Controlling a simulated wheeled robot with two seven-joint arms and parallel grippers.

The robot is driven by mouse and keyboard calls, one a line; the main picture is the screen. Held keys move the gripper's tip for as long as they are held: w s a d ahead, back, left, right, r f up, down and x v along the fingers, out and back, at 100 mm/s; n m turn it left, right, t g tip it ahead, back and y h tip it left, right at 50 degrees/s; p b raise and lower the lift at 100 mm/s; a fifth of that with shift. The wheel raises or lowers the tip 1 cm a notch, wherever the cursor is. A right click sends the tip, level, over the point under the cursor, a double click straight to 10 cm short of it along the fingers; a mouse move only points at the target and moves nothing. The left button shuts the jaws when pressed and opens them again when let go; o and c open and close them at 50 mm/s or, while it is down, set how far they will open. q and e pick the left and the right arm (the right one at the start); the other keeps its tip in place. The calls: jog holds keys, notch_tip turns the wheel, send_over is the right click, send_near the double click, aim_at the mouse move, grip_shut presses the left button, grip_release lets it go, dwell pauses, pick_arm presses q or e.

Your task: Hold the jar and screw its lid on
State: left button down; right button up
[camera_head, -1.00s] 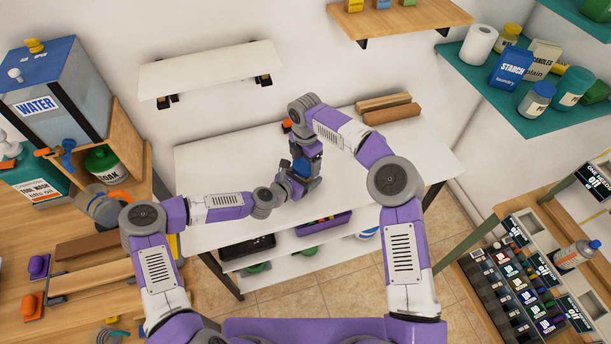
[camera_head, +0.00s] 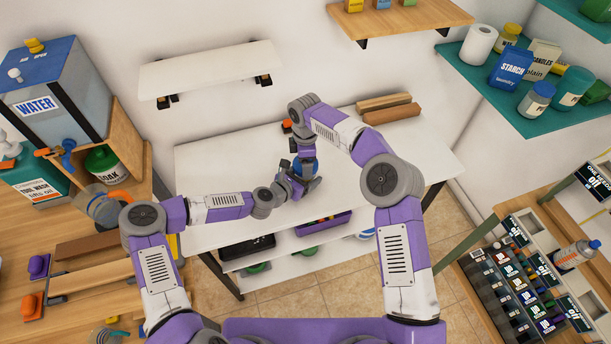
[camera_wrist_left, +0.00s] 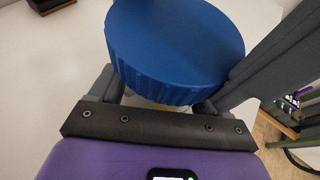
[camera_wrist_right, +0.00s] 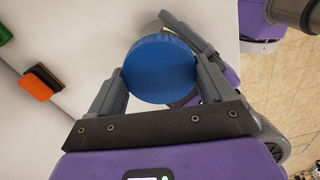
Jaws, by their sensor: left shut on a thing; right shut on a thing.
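The blue ridged lid (camera_head: 310,164) sits over the jar above the white table. It fills the middle of the left wrist view (camera_wrist_left: 172,48) and shows in the right wrist view (camera_wrist_right: 158,70). Only a pale sliver of the jar (camera_wrist_left: 152,102) shows under the lid; the rest is hidden. My left gripper (camera_head: 304,181) is shut on the jar, its fingers below the lid. My right gripper (camera_head: 304,156) comes from above and is shut on the lid, one finger at each side. I cannot tell how tightly the lid sits.
The white table (camera_head: 235,155) is mostly clear around the grippers. Wooden blocks (camera_head: 388,107) lie at its back right. An orange-topped block (camera_wrist_right: 38,86) lies near the right gripper. A white shelf (camera_head: 212,72) hangs on the wall behind, and a wooden bench stands at the left.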

jog(key=o, duration=1)
jog(key=shift+o, duration=0.2)
jog(key=shift+r, duration=0.15)
notch_tip(320, 180, up, 4)
jog(key=shift+r, duration=0.15)
jog(key=r+n, duration=0.1)
jog(key=n, duration=0.1)
jog(key=r+n, duration=0.1)
jog(key=shift+n, duration=0.4)
jog(key=r+n, duration=0.1)
jog(key=n, duration=0.2)
jog(key=shift+r, duration=0.2)
